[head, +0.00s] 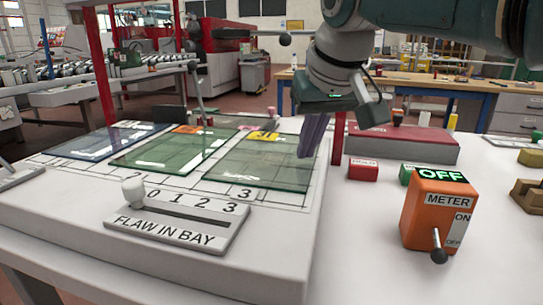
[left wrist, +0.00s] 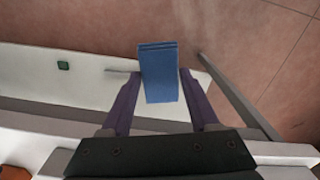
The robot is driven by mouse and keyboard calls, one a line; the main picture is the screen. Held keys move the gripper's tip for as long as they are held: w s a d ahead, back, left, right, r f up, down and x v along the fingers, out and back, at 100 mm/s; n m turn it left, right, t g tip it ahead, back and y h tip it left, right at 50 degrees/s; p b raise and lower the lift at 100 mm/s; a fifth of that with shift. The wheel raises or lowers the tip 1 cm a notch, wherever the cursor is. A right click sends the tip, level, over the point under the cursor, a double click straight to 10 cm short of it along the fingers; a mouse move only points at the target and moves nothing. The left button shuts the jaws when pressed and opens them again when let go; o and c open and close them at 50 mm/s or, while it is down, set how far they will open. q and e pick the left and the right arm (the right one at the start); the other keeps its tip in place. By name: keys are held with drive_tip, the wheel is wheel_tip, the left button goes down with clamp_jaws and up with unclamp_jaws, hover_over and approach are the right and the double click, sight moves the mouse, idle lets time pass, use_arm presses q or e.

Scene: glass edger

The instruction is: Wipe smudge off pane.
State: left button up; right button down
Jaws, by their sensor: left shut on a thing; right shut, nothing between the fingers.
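Three glass panes lie side by side on the white table: a bluish one (head: 95,143), a green one in the middle (head: 165,150) and a green one on the right (head: 262,170). Pale streaks show on the panes; I cannot tell smudge from glare. My right gripper (head: 312,152), with purple fingers, is shut and empty above the right pane's right edge. In the left wrist view, my left gripper (left wrist: 160,88) is shut on a blue pad (left wrist: 159,65). My left gripper does not show in the head view.
A FLAW IN BAY slider (head: 180,222) stands at the table's front, its knob at the left end. At right are an orange METER box (head: 425,215) reading OFF, a red HOLD block (head: 363,170) and a red-topped case (head: 405,145). A thin lever (head: 197,88) rises behind the panes.

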use_arm(q)
drive_tip(key=shift+f, duration=0.15)
use_arm(e)
drive_tip(key=shift+f, duration=0.25)
drive_tip(key=shift+r, duration=0.1)
